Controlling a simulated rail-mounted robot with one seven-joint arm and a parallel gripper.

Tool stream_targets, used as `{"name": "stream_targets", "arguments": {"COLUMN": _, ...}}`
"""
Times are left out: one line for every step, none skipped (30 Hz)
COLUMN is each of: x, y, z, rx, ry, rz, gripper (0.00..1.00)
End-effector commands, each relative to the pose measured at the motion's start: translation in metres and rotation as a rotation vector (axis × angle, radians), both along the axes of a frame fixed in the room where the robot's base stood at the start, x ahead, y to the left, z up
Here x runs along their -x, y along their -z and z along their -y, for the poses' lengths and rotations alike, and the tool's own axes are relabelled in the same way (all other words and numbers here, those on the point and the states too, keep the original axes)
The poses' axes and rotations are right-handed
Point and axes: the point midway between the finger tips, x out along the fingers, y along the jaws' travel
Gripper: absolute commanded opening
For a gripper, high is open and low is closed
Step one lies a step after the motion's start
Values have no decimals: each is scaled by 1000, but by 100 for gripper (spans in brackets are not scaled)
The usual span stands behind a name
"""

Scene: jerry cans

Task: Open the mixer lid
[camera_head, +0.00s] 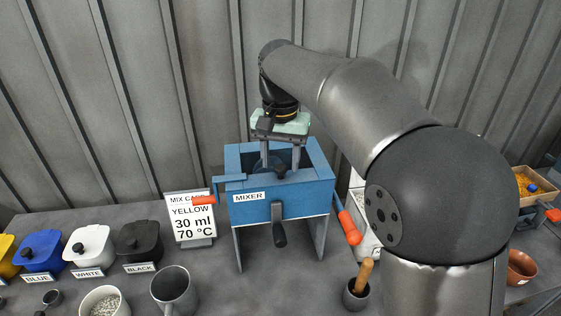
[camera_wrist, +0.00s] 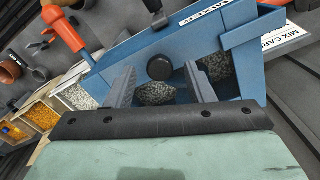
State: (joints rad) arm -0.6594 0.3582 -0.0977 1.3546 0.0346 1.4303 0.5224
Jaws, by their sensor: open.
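The blue mixer (camera_head: 310,200) stands on grey legs at the middle of the table, labelled MIXER. A dark round knob (camera_head: 281,174) sits at its upper front. In the wrist view the knob (camera_wrist: 160,67) shows against the blue mixer (camera_wrist: 125,62), with speckled grey material (camera_wrist: 156,93) behind the fingers. My gripper (camera_head: 281,160) points down over the mixer's top, its two fingers apart and empty. In the wrist view my gripper (camera_wrist: 161,85) has a finger on either side of the knob's line; contact is not clear. I cannot tell how the lid stands.
Orange handles (camera_head: 349,227) and (camera_head: 204,200) stick out at the mixer's sides; a dark crank (camera_head: 279,233) hangs in front. A mix card (camera_head: 190,220) reads yellow, 30 ml, 70 °C. Lidded colour pots (camera_head: 140,241) stand left. A mortar (camera_head: 355,294) stands front right.

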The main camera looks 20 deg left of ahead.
Motion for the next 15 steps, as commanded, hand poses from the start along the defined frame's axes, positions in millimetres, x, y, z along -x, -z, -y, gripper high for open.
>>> {"name": "stream_targets", "arguments": {"x": 0, "y": 4, "z": 0, "rx": 1, "ry": 0, "rz": -1, "gripper": 48}}
{"name": "stream_targets", "arguments": {"x": 0, "y": 6, "z": 0, "rx": 1, "ry": 0, "rz": -1, "gripper": 48}}
{"name": "stream_targets", "arguments": {"x": 0, "y": 7, "z": 0, "rx": 0, "ry": 0, "rz": -1, "gripper": 48}}
{"name": "stream_targets", "arguments": {"x": 0, "y": 8, "z": 0, "rx": 0, "ry": 0, "rz": 0, "gripper": 48}}
{"name": "stream_targets", "arguments": {"x": 0, "y": 9, "z": 0, "rx": 0, "ry": 0, "rz": 0, "gripper": 48}}
{"name": "stream_targets", "arguments": {"x": 0, "y": 9, "z": 0, "rx": 0, "ry": 0, "rz": 0, "gripper": 48}}
{"name": "stream_targets", "arguments": {"x": 0, "y": 9, "z": 0, "rx": 0, "ry": 0, "rz": 0, "gripper": 48}}
{"name": "stream_targets", "arguments": {"x": 0, "y": 9, "z": 0, "rx": 0, "ry": 0, "rz": 0, "gripper": 48}}
{"name": "stream_targets", "arguments": {"x": 0, "y": 9, "z": 0, "rx": 0, "ry": 0, "rz": 0, "gripper": 48}}
{"name": "stream_targets", "arguments": {"x": 0, "y": 9, "z": 0, "rx": 0, "ry": 0, "rz": 0, "gripper": 48}}
{"name": "stream_targets", "arguments": {"x": 0, "y": 9, "z": 0, "rx": 0, "ry": 0, "rz": 0, "gripper": 48}}
{"name": "stream_targets", "arguments": {"x": 0, "y": 9, "z": 0, "rx": 0, "ry": 0, "rz": 0, "gripper": 48}}
{"name": "stream_targets", "arguments": {"x": 0, "y": 9, "z": 0, "rx": 0, "ry": 0, "rz": 0, "gripper": 40}}
{"name": "stream_targets", "arguments": {"x": 0, "y": 9, "z": 0, "rx": 0, "ry": 0, "rz": 0, "gripper": 32}}
{"name": "stream_targets", "arguments": {"x": 0, "y": 9, "z": 0, "rx": 0, "ry": 0, "rz": 0, "gripper": 21}}
